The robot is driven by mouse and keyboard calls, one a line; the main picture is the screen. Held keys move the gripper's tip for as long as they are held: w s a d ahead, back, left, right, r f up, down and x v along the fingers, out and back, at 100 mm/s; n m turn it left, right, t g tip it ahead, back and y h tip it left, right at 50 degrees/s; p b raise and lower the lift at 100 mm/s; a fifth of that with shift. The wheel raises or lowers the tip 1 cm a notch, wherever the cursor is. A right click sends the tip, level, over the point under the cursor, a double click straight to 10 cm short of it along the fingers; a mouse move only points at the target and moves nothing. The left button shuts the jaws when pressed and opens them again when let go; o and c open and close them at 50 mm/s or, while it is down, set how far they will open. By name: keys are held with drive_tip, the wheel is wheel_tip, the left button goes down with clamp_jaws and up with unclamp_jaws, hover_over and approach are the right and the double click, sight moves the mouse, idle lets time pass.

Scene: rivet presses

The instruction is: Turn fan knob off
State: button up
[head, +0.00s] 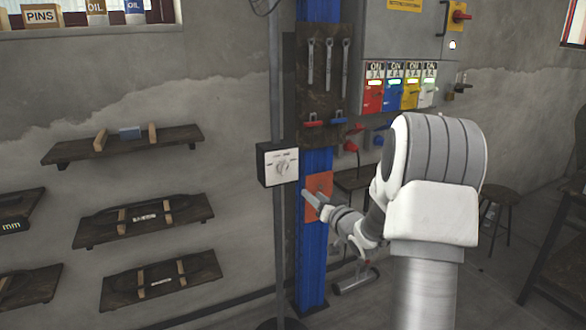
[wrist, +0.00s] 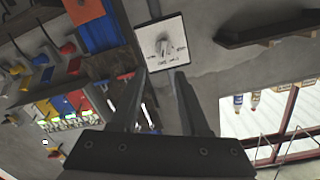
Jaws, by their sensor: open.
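The fan knob (head: 283,168) is a small grey knob on the pale face of a dark control box (head: 264,168), fixed to a thin grey pole. In the wrist view the knob (wrist: 168,46) shows on its white plate (wrist: 176,27), beyond the fingertips and slightly above the gap between them. My gripper (head: 306,196) is just right of and below the box in the head view. In the wrist view my gripper (wrist: 160,72) has its two fingers apart with nothing between them. The fingers look clear of the knob. The exact gap cannot be told.
A blue post (head: 312,245) with an orange plate (head: 318,190) stands right behind my gripper. A tool board (head: 325,75) hangs above. Colored switch boxes (head: 400,92) are at the upper right. Wooden shelves (head: 145,222) line the left wall.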

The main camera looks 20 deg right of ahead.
drive_tip(key=b, duration=0.1)
approach(286, 170)
drive_tip(key=shift+t+y, duration=0.3)
drive_tip(key=w, duration=0.8)
drive_tip(key=shift+w+f, duration=0.25)
drive_tip(key=shift+f, duration=0.05)
clamp_jaws()
